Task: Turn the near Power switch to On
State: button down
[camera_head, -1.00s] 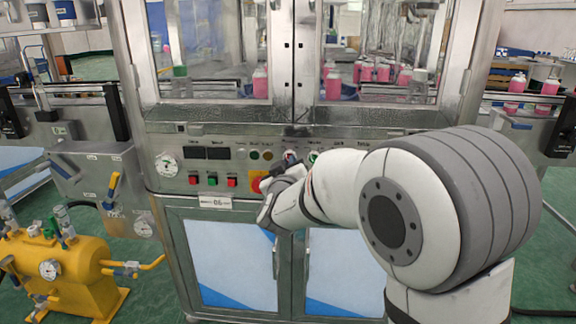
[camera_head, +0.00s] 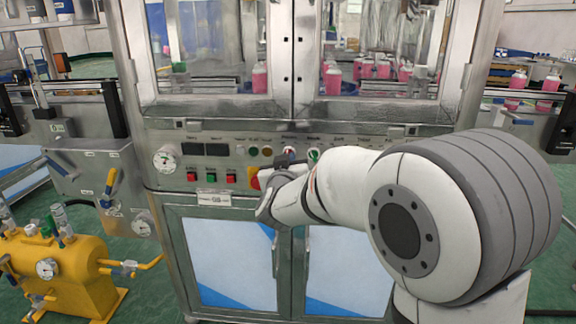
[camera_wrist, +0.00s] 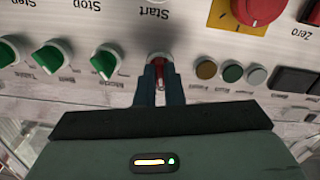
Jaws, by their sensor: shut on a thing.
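The near Power switch (camera_wrist: 159,70) is a small knob with a red grip on a light round base in the machine's control panel, in the wrist view. Its own label is hidden or unreadable there. My gripper (camera_wrist: 159,78) is shut on the red grip, with one finger on each side. The grip lies roughly in line with the fingers. In the head view my gripper (camera_head: 283,164) is at the panel below the doors, and the arm hides part of the panel.
Green knobs (camera_wrist: 104,62) sit in a row beside the switch. A red mushroom button on a yellow plate (camera_wrist: 231,24) and small round lamps (camera_wrist: 207,69) are on its other side. A yellow tank (camera_head: 75,265) stands at the lower left.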

jog(key=shift+m+b, duration=2.3)
jog(key=shift+m, duration=1.8)
jog(key=c, duration=1.5)
grip_release()
jog(key=shift+c, duration=0.2)
jog(key=s+p, duration=0.2)
jog(key=s, duration=0.6)
jog(key=shift+a, duration=0.15)
jog(key=shift+w, duration=0.1)
